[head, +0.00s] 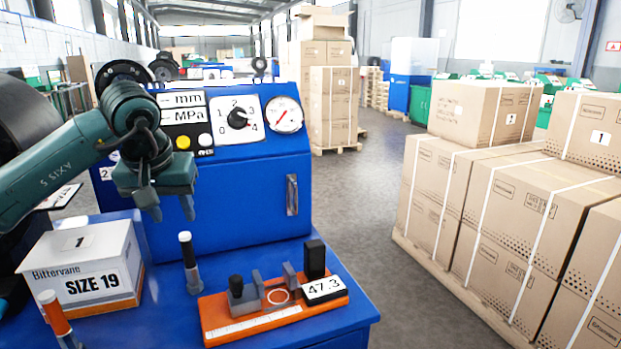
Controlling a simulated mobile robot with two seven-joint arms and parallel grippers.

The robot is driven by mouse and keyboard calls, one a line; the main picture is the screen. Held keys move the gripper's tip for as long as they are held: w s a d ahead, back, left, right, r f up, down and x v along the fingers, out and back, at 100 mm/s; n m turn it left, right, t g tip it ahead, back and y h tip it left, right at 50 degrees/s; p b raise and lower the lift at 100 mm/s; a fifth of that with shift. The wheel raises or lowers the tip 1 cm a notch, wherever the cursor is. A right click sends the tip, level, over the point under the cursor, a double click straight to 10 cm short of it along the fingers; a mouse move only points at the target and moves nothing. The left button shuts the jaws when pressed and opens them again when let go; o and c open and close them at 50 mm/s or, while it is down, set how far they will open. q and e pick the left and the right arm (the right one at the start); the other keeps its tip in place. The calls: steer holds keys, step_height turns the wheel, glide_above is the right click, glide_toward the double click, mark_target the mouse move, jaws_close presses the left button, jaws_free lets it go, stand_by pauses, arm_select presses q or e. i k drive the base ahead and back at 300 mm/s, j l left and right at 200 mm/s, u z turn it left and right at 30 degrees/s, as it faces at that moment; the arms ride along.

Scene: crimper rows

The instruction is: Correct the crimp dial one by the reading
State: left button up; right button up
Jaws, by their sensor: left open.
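A reading of 47.3 shows on a white label (323,289) on the orange measuring fixture (225,325), where a reddish ring (278,296) sits between grey jaws. My left gripper (172,210) is open and empty, pointing down in front of the machine, left of and below the dial. My right gripper is out of view.
A round gauge (284,115) is right of the dial. A white box marked "SIZE 19" (85,265) stands on the bench's left. Strapped cartons (480,210) fill the right, across open floor.

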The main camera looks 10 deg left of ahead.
mark_target(238, 119)
steer(key=k, duration=1)
